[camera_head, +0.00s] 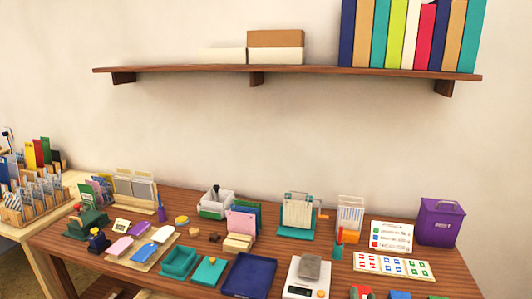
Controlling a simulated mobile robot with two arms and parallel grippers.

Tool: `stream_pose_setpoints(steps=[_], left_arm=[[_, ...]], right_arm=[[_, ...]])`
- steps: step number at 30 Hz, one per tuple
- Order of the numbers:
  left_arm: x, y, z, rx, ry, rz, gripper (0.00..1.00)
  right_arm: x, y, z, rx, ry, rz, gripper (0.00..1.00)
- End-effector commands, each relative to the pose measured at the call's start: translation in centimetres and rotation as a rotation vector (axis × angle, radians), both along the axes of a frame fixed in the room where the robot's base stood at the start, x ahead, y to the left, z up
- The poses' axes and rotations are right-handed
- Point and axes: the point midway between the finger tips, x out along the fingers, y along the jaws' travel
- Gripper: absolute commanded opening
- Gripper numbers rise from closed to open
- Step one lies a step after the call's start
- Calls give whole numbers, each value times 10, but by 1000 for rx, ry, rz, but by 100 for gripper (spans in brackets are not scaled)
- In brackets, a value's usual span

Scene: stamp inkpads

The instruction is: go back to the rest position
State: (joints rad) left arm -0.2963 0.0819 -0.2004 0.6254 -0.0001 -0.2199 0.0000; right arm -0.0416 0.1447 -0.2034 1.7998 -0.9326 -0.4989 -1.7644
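Neither of my grippers can be made out in the head view, so whether they are open or shut does not show. The wooden table (175,200) stands ahead with stationery on it. At its front right, a red inkpad (361,291) and a blue inkpad (399,295) are cut by the bottom edge. Behind them lies a white sheet (372,257) with red, blue and green marks.
A white scale (297,281) bears a grey block (311,266). A navy tray (265,262) and a teal open box (180,261) lie left of it. A purple bin (440,224) stands at the back right. A wall shelf (200,70) holds boxes and binders.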

Motion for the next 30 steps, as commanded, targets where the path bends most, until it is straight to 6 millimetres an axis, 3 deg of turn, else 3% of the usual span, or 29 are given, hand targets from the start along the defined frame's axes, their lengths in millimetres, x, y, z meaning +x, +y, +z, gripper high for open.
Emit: stream_pose_setpoints(steps=[8, 14, 18, 21, 30], left_arm=[[-2, -1, 0, -1, 3, 1, 36], [-6, -1, -1, -1, 9, 1, 36], [-6, -1, -1, -1, 9, 1, 36], [-6, -1, -1, -1, 10, 2, 36], [-7, -1, -1, -1, 10, 2, 36]], right_arm=[[-46, -20, -28, 485, 48, -184, 33], [-111, -27, -64, 1033, 101, -453, 33], [-175, -17, -90, 1463, 139, -746, 33], [-211, -6, -100, 1662, 156, -925, 33], [-290, 24, -106, 1981, 179, -1357, 33]])
